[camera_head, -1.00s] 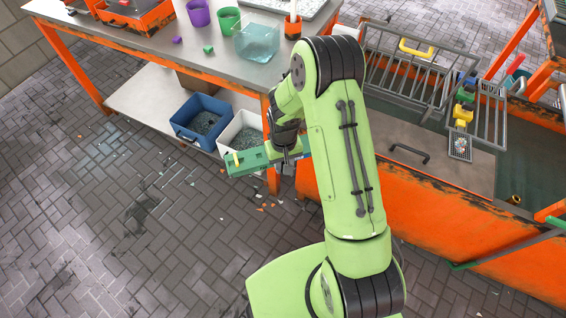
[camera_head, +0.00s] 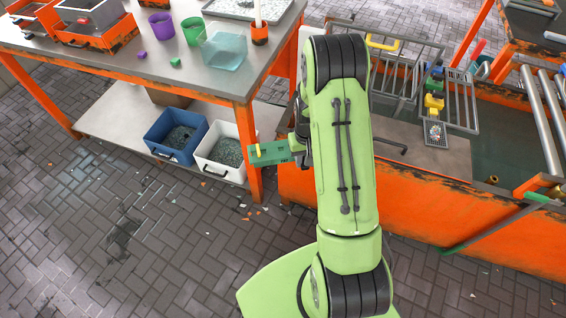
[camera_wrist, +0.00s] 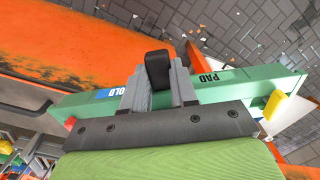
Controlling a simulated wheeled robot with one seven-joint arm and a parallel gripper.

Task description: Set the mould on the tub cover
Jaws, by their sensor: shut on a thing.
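The mould is a long green bar (camera_head: 272,153) with a small yellow part near its left end. In the wrist view the green bar (camera_wrist: 235,90) lies across the jaws, with lettering including "PAD" and a blue label. My gripper (camera_wrist: 158,88) is shut on the middle of the bar. In the head view my gripper (camera_head: 301,148) is partly hidden behind my arm, and so is the bar's right end. The tub cover, a grey plate (camera_head: 428,162) with a dark handle, lies on the orange tub (camera_head: 415,204) to the right of the mould. The mould is held apart from it.
A workbench (camera_head: 130,65) stands at left, with a purple cup (camera_head: 161,26), a green cup (camera_head: 193,31) and a clear container (camera_head: 222,52). A blue bin (camera_head: 175,137) and a white bin (camera_head: 221,155) sit on its lower shelf. A metal rack (camera_head: 400,62) lies over the tub's far part.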

